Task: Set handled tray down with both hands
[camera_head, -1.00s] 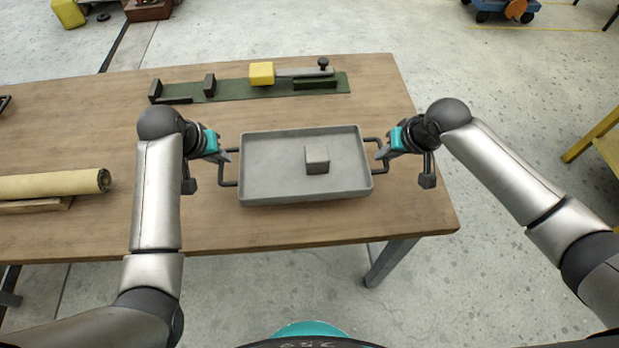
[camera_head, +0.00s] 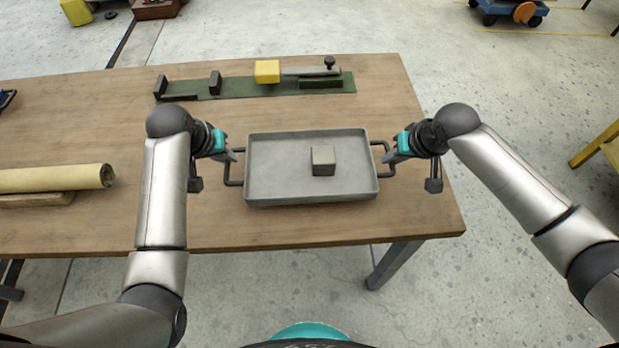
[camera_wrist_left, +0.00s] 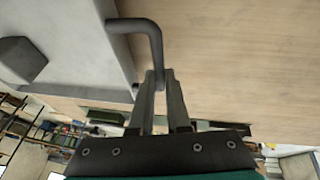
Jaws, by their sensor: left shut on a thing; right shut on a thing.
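The grey handled tray (camera_head: 280,180) is over the front right part of the wooden table, close to its surface; I cannot tell whether it touches. A grey block (camera_head: 323,160) sits in it, right of the middle. My left gripper (camera_head: 236,154) is shut on the tray's left handle (camera_head: 227,182). In the left wrist view the left gripper's fingers (camera_wrist_left: 160,95) close around the dark bent handle (camera_wrist_left: 150,32), with the tray (camera_wrist_left: 75,25) and block (camera_wrist_left: 22,60) beside it. My right gripper (camera_head: 389,158) is shut on the right handle (camera_head: 378,144).
The wooden table (camera_head: 200,230) has bare room in front of and left of the tray. Behind it lies a green fixture board (camera_head: 230,88) with a yellow block (camera_head: 267,71). A tan sheet roll (camera_head: 60,179) lies on a wooden support at the left.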

